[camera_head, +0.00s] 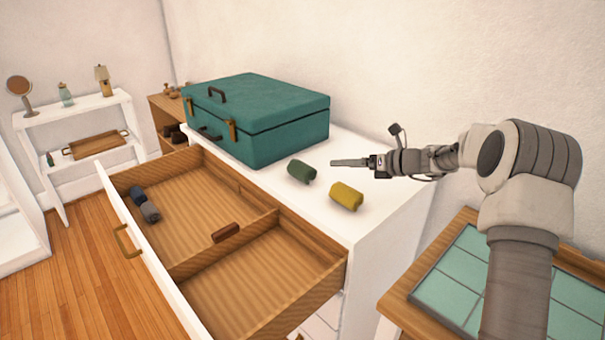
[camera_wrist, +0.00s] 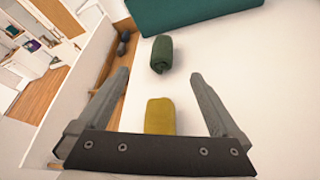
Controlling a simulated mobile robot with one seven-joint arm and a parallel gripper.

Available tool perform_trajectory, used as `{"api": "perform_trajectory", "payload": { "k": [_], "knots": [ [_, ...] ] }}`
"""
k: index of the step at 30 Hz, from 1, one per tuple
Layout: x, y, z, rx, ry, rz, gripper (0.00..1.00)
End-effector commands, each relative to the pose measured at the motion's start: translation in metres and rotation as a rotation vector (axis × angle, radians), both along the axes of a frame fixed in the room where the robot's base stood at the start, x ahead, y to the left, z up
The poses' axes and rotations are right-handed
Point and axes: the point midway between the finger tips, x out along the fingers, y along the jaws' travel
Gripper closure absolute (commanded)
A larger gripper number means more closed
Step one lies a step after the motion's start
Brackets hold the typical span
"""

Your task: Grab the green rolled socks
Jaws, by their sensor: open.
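The green rolled socks (camera_head: 301,171) lie on the white dresser top, in front of the teal suitcase. They also show in the wrist view (camera_wrist: 161,54), beyond my fingertips. A yellow roll (camera_head: 346,196) lies on the top to their right and nearer the camera; in the wrist view (camera_wrist: 160,116) it shows between my fingers. My gripper (camera_head: 335,162) is to the right of the green socks in the head view. In the wrist view my gripper (camera_wrist: 157,78) has its two fingers spread wide, with nothing held. Its height above the top is hard to tell.
The teal suitcase (camera_head: 258,115) stands closed behind the socks. Below, an open wooden drawer (camera_head: 199,213) holds dark and grey rolls (camera_head: 149,211) and a small brown item (camera_head: 226,232). The wall is close behind the dresser top (camera_head: 385,189). A green-tiled table (camera_head: 462,268) stands at right.

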Motion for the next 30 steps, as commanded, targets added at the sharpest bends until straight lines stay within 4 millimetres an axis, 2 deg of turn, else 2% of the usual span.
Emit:
{"api": "perform_trajectory", "payload": {
  "k": [5,19,30],
  "knots": [
    [0.011,0.001,-0.01,0.049,0.028,-0.03,0.0],
    [0.062,0.076,-0.043,0.048,0.027,-0.029,0.0],
    [0.078,0.099,-0.054,0.046,0.027,-0.029,0.0]
  ]
}}
